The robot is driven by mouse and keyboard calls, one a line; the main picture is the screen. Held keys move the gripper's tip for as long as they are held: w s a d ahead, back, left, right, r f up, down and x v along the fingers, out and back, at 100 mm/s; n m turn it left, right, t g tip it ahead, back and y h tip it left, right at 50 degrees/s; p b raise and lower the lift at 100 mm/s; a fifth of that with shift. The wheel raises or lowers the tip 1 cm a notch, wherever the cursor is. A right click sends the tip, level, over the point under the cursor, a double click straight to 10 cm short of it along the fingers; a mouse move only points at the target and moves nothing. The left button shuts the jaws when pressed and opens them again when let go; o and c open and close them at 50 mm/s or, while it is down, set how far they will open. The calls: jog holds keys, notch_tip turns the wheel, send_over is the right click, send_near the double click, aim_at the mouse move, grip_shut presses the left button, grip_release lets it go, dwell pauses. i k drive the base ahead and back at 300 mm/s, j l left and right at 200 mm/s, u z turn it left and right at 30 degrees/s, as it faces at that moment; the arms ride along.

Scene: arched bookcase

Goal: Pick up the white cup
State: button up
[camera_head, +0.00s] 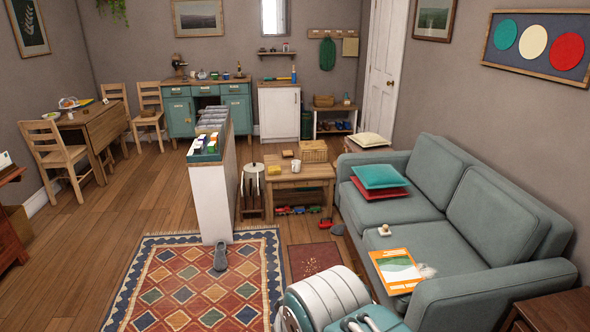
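A small white cup (295,166) stands upright on the low wooden table (317,173) near the middle of the room. It is small in the picture, and its handle is hard to make out. A small yellowish block (287,153) and a woven box (313,151) are on the same table, behind the cup. My gripper is not in view. A white and teal rounded part at the bottom centre looks like part of my own body.
A long white low bookcase (211,200) stands left of the table. A grey-green sofa (440,215) fills the right side. Toy vehicles (297,210) lie under the table's front. A grey shoe (220,257) lies on the patterned rug (190,290). Wooden floor at left is open.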

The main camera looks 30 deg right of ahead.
aim_at(295, 167)
jog(key=i+l+z, duration=0.2)
jog(key=i+z, duration=0.15)
jog(key=i, duration=0.2)
jog(key=i+z, duration=0.3)
jog(key=i, duration=2.65)
jog(key=i+z, duration=0.1)
jog(key=i, duration=1.4)
